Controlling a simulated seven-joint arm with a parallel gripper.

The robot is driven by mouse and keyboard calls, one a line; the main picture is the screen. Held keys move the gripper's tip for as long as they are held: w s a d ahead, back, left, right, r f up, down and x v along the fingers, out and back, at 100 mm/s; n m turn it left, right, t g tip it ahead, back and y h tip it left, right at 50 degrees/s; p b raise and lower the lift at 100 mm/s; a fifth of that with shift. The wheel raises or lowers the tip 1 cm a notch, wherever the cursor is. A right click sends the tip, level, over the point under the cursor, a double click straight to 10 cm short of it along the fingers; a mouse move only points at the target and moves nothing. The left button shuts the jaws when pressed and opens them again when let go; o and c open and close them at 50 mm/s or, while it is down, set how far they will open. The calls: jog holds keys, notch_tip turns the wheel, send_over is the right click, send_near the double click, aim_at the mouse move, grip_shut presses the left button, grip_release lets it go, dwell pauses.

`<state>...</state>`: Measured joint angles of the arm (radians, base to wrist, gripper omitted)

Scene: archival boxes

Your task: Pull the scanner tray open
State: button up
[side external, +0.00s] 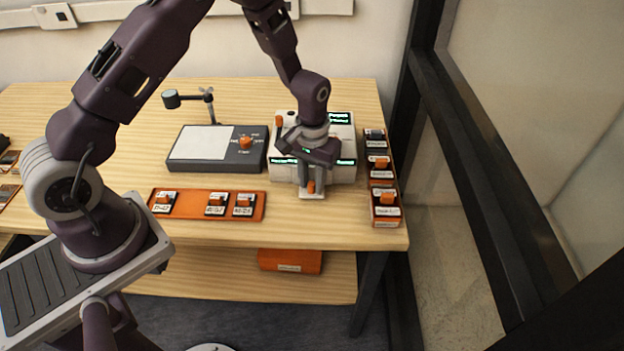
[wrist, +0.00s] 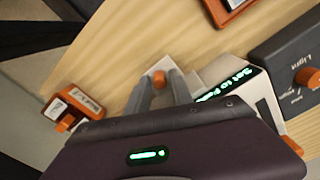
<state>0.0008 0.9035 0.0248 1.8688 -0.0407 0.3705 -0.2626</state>
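The scanner (side external: 345,138) is a white box with green lit displays near the table's right end; part of it shows in the wrist view (wrist: 262,104). A small white tray plate (side external: 313,195) sticks out at its front, with an orange knob (side external: 311,187) on it. In the wrist view the knob (wrist: 160,78) sits between my two fingertips. My gripper (wrist: 160,82) points down in front of the scanner, one finger on each side of the knob. The gap is close to the knob's width; I cannot tell whether the fingers press on it.
A grey light panel (side external: 215,148) with an orange dial stands left of the scanner. An orange tray (side external: 184,206) with several labelled blocks lies front left. Labelled orange boxes (side external: 385,207) stand to the right. Bare wood lies in front; a dark frame (side external: 470,150) rises beyond the right edge.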

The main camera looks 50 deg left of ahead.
grip_shut()
jog(key=shift+r, duration=0.1)
dwell(1.2)
